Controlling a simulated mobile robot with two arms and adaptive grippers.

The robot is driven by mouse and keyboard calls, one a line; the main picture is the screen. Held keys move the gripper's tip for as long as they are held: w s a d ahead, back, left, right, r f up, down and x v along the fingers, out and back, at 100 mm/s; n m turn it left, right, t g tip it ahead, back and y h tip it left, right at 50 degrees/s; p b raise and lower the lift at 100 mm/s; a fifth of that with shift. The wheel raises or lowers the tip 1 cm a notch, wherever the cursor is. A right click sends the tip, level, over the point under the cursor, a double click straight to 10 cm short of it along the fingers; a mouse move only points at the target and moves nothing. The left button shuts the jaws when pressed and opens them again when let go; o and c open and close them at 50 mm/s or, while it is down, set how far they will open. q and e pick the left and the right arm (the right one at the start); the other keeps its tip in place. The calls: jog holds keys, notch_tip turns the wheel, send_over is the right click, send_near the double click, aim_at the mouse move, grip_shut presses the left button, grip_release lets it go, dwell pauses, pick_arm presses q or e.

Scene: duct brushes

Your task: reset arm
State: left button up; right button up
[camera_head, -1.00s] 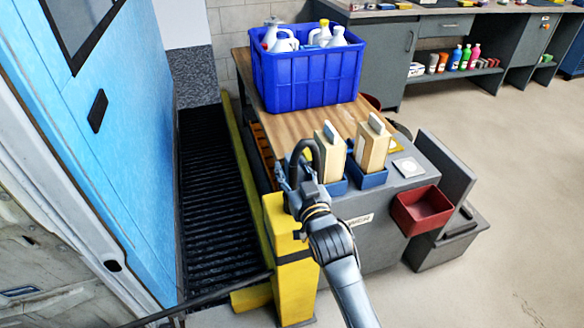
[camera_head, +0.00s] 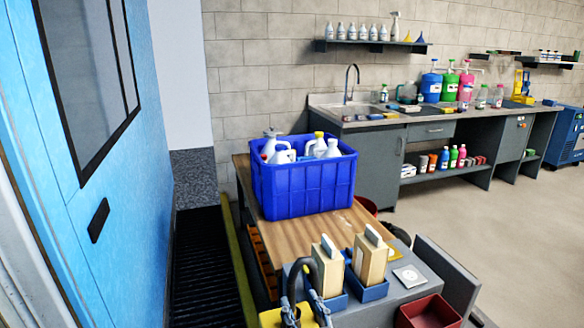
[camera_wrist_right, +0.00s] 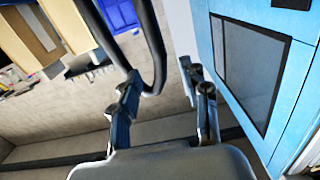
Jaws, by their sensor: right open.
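My right gripper (camera_head: 304,308) is at the bottom edge of the head view, by the top of a yellow post (camera_head: 270,319). Its two fingers are apart in the right wrist view (camera_wrist_right: 165,104), and nothing is clamped between them. A black curved tube (camera_head: 311,262) rises beside the fingers. It also shows as a loop in the wrist view (camera_wrist_right: 158,55), close to the left-hand finger; I cannot tell if they touch. Two wooden block brushes with grey handles (camera_head: 329,265) (camera_head: 369,260) stand upright in blue holders (camera_head: 371,291). My left gripper is not in view.
A blue crate (camera_head: 305,190) of bottles stands on the wooden table (camera_head: 300,234). A red bin (camera_head: 428,312) is at the lower right. A blue door or panel (camera_head: 95,170) runs along the left. The floor (camera_head: 510,230) at the right is open.

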jog(key=s+d+f+m+g+h+p, duration=0.2)
jog(key=s+d+f+g+h, duration=0.2)
jog(key=s+d+f+g, duration=0.5)
jog(key=s+d+f+g+h, duration=0.1)
jog(key=s+d+f, duration=0.15)
jog(key=s, duration=0.45)
jog(key=s+d+f+g, duration=0.1)
jog(key=s+d+g, duration=0.1)
jog(key=s+d, duration=0.3)
jog(key=s+d+f+g+h, duration=0.1)
jog(key=s+d+f, duration=0.1)
jog(key=s, duration=0.6)
notch_tip(320, 180, down, 25)
jog(key=g+p, duration=0.1)
jog(key=g, duration=0.1)
jog(key=s+d+f+p, duration=0.1)
jog(key=s+d+f, duration=0.1)
jog(key=s+f, duration=1.2)
jog(key=s, duration=0.3)
jog(key=shift+s+d+n+g, duration=0.25)
jog(key=shift+d+n+g, duration=0.05)
jog(key=shift+d+g, duration=0.1)
jog(key=shift+c, duration=0.9)
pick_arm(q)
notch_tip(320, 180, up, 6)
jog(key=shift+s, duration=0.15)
pick_arm(e)
jog(key=shift+w, duration=0.15)
